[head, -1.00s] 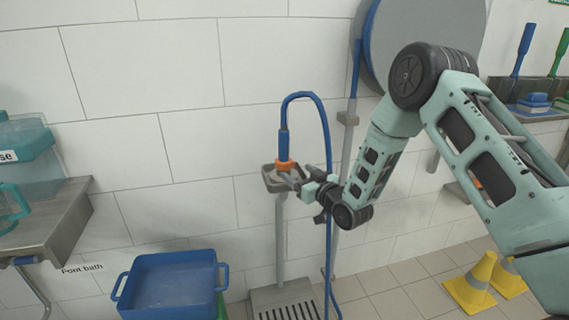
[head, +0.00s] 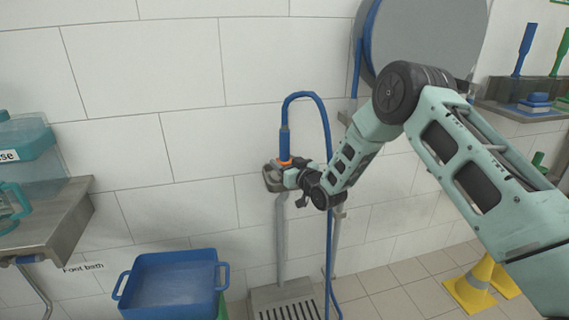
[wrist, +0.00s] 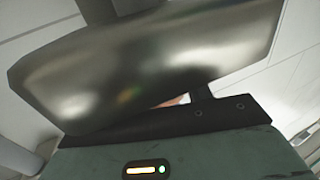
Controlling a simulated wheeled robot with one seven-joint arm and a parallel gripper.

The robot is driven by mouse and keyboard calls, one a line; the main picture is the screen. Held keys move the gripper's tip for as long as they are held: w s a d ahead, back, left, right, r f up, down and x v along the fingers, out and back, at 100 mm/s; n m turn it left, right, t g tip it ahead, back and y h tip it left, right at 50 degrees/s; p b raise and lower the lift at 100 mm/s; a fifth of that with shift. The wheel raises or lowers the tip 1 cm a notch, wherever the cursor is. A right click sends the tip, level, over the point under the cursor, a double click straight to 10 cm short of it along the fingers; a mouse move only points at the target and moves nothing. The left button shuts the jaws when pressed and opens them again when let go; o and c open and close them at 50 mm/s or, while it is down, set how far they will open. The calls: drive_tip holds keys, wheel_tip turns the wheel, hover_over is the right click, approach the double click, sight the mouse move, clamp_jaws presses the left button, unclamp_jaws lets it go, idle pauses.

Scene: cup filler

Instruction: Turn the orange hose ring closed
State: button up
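The orange hose ring (head: 285,161) sits at the lower end of the blue hose nozzle (head: 284,142), which stands upright in a small grey metal holder (head: 270,182) on a post. My gripper (head: 283,171) is at the ring from the right, with its fingers at or just under the ring's level. The fingers are too small and covered to tell whether they touch or grip it. In the wrist view, a blurred metal plate-like surface (wrist: 140,70) fills most of the picture, with a small orange-red patch behind its lower edge.
A blue foot bath tub (head: 172,280) stands at the lower left. The blue hose (head: 328,230) hangs down just behind my wrist. A large hose reel (head: 420,40) is on the wall at the upper right. Yellow cones (head: 470,285) stand on the floor at the right.

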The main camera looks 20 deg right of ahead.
drive_tip(key=shift+c, duration=0.9)
drive_tip(key=shift+a+h, duration=0.1)
drive_tip(key=shift+h, duration=0.2)
drive_tip(key=shift+f+m+t+h+b, duration=0.1)
drive_tip(key=shift+m+t+h+b, duration=0.2)
drive_tip(key=shift+m+h+b, duration=0.3)
drive_tip(key=m+h, duration=0.1)
drive_tip(key=h, duration=0.1)
drive_tip(key=m+h+b, duration=0.1)
drive_tip(key=m+h, duration=0.1)
drive_tip(key=h, duration=0.1)
drive_tip(key=shift+m+h, duration=0.3)
drive_tip(key=m+h, duration=0.2)
drive_tip(key=h, duration=0.1)
drive_tip(key=m+g+h+b, duration=0.1)
drive_tip(key=m+h, duration=0.1)
drive_tip(key=h, duration=0.1)
drive_tip(key=shift+m+g+h+b, duration=0.8)
drive_tip(key=shift+m+g+h, duration=0.95)
drive_tip(key=shift+h, duration=0.55)
